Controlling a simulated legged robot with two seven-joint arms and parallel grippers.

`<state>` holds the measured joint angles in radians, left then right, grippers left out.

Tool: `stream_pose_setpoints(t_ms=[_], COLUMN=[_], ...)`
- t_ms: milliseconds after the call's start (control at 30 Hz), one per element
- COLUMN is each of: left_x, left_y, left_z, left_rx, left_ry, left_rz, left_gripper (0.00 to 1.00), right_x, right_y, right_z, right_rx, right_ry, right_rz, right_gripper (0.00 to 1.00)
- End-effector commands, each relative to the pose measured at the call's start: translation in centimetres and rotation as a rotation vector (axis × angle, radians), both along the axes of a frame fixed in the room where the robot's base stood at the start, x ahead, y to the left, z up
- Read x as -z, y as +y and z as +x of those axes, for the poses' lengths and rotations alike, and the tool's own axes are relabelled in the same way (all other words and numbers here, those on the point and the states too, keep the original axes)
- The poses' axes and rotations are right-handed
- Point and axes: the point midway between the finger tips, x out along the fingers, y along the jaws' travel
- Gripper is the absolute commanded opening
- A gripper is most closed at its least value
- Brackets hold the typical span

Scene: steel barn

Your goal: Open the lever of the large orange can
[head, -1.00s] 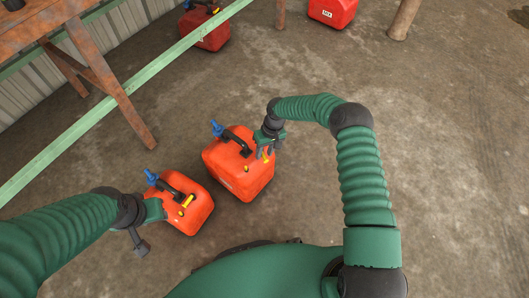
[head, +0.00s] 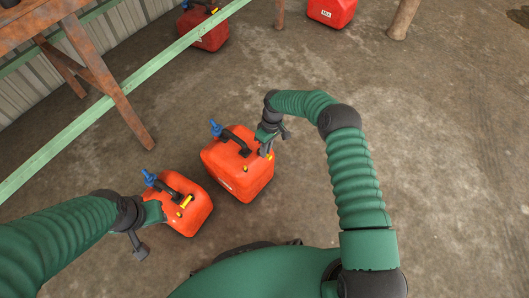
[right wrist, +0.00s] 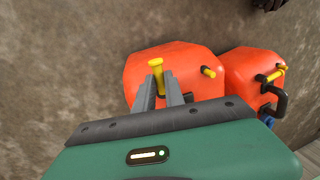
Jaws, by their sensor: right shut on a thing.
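The large orange can (head: 232,178) stands upright on the floor, with a black handle and a blue spout on top. My right gripper (head: 267,151) is at its right top edge. In the right wrist view, the gripper's grey fingers (right wrist: 161,96) are shut on the yellow lever (right wrist: 156,70), whose head sticks out between them; the large can (right wrist: 184,62) lies behind. The lever's base is partly hidden by the fingers. My left gripper (head: 146,232) is beside the small orange can (head: 190,222); its jaw opening is unclear.
The small can stands close to the large can's left. A red can (head: 208,32) stands beyond the green rail (head: 105,108), another (head: 332,10) at the top. A wooden table (head: 110,80) is at upper left. The floor on the right is clear.

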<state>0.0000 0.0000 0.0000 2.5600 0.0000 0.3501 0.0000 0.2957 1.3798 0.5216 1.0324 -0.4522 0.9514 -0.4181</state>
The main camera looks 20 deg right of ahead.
Motion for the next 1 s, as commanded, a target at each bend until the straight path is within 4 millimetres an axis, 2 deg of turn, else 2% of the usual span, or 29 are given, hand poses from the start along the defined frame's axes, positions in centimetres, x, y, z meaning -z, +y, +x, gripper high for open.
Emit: stream_pose_setpoints(t_ms=[333, 367, 500, 833, 933, 1000], left_x=[0.1, 0.1, 0.1, -0.1, -0.9, -1.7], left_y=[0.0, 0.0, 0.0, 0.0, 0.0, 0.0], left_z=[0.0, 0.0, 0.0, 0.0, 0.0, 0.0], left_rx=[0.000, 0.000, 0.000, 0.000, 0.000, 0.000], left_ry=[0.000, 0.000, 0.000, 0.000, 0.000, 0.000], left_rz=[0.000, 0.000, 0.000, 0.000, 0.000, 0.000], left_gripper=[0.36, 0.36, 0.36, 0.36, 0.36, 0.36], right_x=[0.0, 0.0, 0.0, -0.4, -1.9, -3.6], right_y=[-0.2, -0.2, -0.2, -0.1, -0.4, -0.6], right_z=[0.1, 0.1, 0.1, 0.1, 0.3, 0.5], right_rx=[-0.034, -0.033, -0.032, -0.031, -0.030, -0.029], right_ry=[-0.002, -0.001, -0.001, -0.002, -0.003, -0.003], right_rz=[-0.001, -0.001, -0.002, -0.001, -0.001, -0.001], right_gripper=[0.00, 0.18, 0.36, 0.36, 0.36, 0.36])
